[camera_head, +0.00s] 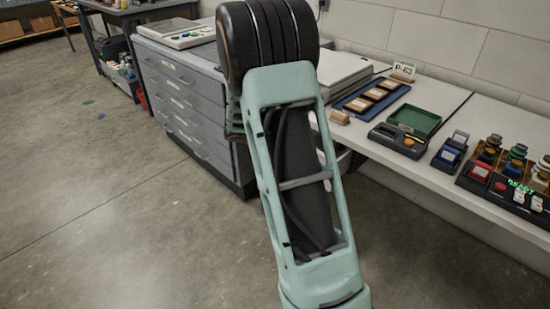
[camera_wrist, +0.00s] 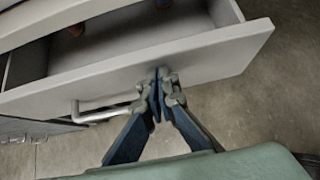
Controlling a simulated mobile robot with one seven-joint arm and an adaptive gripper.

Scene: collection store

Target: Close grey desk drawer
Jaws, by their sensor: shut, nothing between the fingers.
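In the wrist view the grey drawer (camera_wrist: 215,62) is pulled open, with part of its inside showing behind the front panel. A bar handle (camera_wrist: 100,115) sits on the front face, left of the fingers. My gripper (camera_wrist: 161,80) is shut and empty. Its fingertips are at the outer face of the drawer front, right of the handle; whether they touch it I cannot tell. In the head view my arm covers the gripper and the open drawer.
A grey cabinet with several drawers (camera_head: 185,100) stands left of my arm. A white worktop (camera_head: 455,105) on the right carries trays, small devices and jars along the wall.

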